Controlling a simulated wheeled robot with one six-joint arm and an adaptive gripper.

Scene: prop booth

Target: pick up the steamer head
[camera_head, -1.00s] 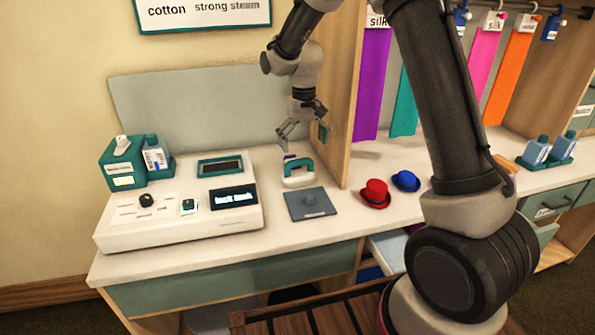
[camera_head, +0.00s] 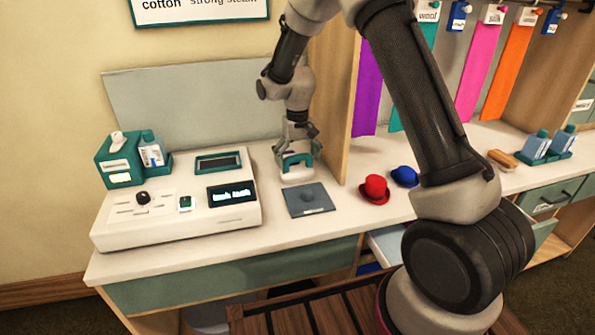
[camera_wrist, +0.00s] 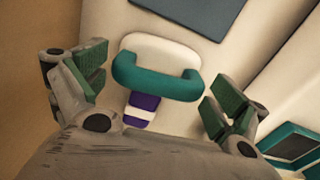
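The steamer head (camera_head: 297,168) has a white base and a teal loop handle. It sits on the pale counter, behind the dark square pad (camera_head: 309,200). It also shows in the wrist view (camera_wrist: 158,80), with its teal handle crossing between the fingers. A purple and white piece (camera_wrist: 141,110) shows beside the handle. My gripper (camera_head: 298,150) is directly above the steamer head, pointing down. In the wrist view my gripper (camera_wrist: 157,92) is open, with one green-padded finger on each side of the handle. Both fingers look apart from it.
A white control console (camera_head: 178,210) stands left of the steamer head. A red hat (camera_head: 374,190) and a blue hat (camera_head: 404,176) lie to the right. A wooden partition (camera_head: 336,110) rises close behind on the right.

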